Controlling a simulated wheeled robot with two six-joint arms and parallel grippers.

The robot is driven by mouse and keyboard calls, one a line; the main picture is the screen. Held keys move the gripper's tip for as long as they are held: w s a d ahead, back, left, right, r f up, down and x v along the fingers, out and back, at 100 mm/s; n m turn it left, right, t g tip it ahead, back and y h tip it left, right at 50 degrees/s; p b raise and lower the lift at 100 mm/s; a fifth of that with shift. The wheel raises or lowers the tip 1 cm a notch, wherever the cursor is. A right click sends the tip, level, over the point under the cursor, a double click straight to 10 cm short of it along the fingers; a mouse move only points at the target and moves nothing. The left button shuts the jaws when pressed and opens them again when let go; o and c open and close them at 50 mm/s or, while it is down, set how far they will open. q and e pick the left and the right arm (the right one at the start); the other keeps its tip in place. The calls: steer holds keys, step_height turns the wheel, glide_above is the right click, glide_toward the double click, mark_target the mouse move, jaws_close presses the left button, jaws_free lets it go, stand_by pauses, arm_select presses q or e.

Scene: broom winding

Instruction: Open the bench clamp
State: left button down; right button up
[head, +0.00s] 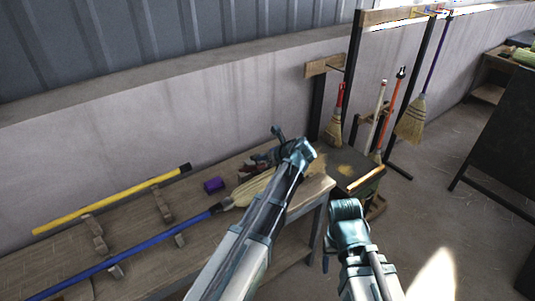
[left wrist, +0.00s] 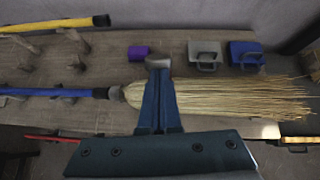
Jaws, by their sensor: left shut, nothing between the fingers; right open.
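My left gripper (left wrist: 158,68) is shut and empty in the left wrist view. Its tips are above the bench (left wrist: 95,112), just beyond the straw broom head (left wrist: 215,95). A grey block with a loop-shaped handle (left wrist: 205,55) and a similar blue one (left wrist: 246,56) stand to the right of the tips, apart from them. I cannot tell which fitting is the bench clamp. In the head view my left gripper (head: 247,170) is small and partly hidden near the broom. My right gripper (head: 328,260) is open, low in front of the bench, and mostly hidden by its arm.
The broom's blue handle (head: 140,255) and a yellow handle (head: 110,200) rest on wooden supports. A purple block (head: 214,185) lies near the broom. A rack with hanging brooms (head: 412,118) stands behind the bench's right end. Open floor (head: 430,205) lies to the right.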

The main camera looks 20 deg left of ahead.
arm_select(q)
steer(key=w+a+r+g+h+p, duration=0.4)
steer(key=w+a+p, duration=0.6)
steer(key=a, duration=0.3)
steer(key=shift+w+r+h, duration=0.15)
steer(key=shift+r+h, duration=0.15)
steer(key=shift+h, duration=0.4)
steer(key=shift+a, duration=0.1)
steer(key=p+v, duration=0.7)
steer(key=shift+r+p, duration=0.3)
steer(key=shift+f, duration=0.1)
